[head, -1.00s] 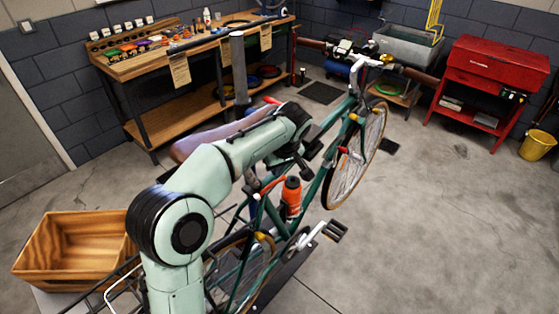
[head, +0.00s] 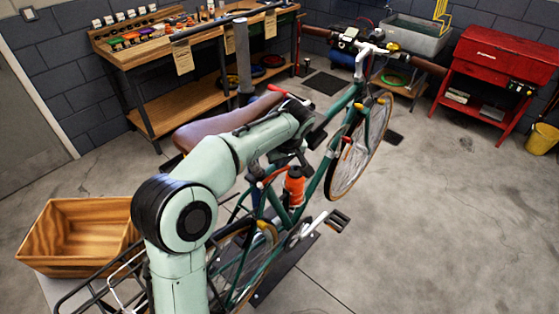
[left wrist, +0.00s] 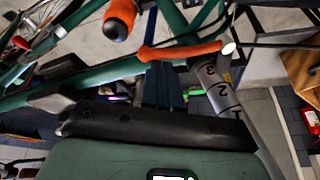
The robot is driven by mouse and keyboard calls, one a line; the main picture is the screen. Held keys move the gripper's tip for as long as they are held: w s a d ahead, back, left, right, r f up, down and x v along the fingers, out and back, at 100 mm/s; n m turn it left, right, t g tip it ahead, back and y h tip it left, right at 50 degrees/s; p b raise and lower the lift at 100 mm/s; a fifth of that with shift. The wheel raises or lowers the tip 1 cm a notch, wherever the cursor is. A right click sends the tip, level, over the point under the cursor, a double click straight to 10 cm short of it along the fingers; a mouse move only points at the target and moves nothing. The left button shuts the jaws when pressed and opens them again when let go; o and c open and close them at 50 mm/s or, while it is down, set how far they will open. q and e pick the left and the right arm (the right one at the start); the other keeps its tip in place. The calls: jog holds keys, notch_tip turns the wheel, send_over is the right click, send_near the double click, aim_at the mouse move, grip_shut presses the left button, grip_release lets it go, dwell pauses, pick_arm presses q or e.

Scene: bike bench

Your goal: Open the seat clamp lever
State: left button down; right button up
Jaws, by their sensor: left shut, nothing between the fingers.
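The seat clamp lever (left wrist: 180,50) is an orange bar in the left wrist view, running left from the clamp beside the silver seat post (left wrist: 222,97). In the head view part of the lever (head: 274,175) shows below my arm. My left gripper (head: 300,160) is shut and empty, its dark fingers partly hidden under the forearm, close to the lever. I cannot tell whether they touch. The brown saddle (head: 197,134) is partly covered by my arm. My right gripper is not in view.
An orange bottle (head: 295,186) sits on the green frame near the gripper; it also shows in the left wrist view (left wrist: 119,20). A wooden crate (head: 72,262) stands at lower left. A workbench (head: 150,58) and red cabinet (head: 490,65) stand behind. Floor at right is free.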

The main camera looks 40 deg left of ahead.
pick_arm(q)
jog(key=shift+s+d+f+m+b, duration=0.1)
jog(key=shift+d+f+m+b, duration=0.15)
jog(key=shift+d+m+b, duration=0.2)
jog(key=s+d+f+m+t+h+b, duration=0.2)
jog(key=s+d+m+t+b, duration=0.3)
jog(key=m, duration=1)
jog(key=s+b, duration=0.3)
jog(key=b, duration=0.2)
jog(key=shift+d+b, duration=0.3)
jog(key=shift+b, duration=0.1)
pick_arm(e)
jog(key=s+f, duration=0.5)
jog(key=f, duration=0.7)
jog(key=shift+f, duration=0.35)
pick_arm(q)
jog(key=shift+w+d, duration=0.1)
jog(key=shift+d, duration=0.05)
jog(key=shift+d, duration=0.65)
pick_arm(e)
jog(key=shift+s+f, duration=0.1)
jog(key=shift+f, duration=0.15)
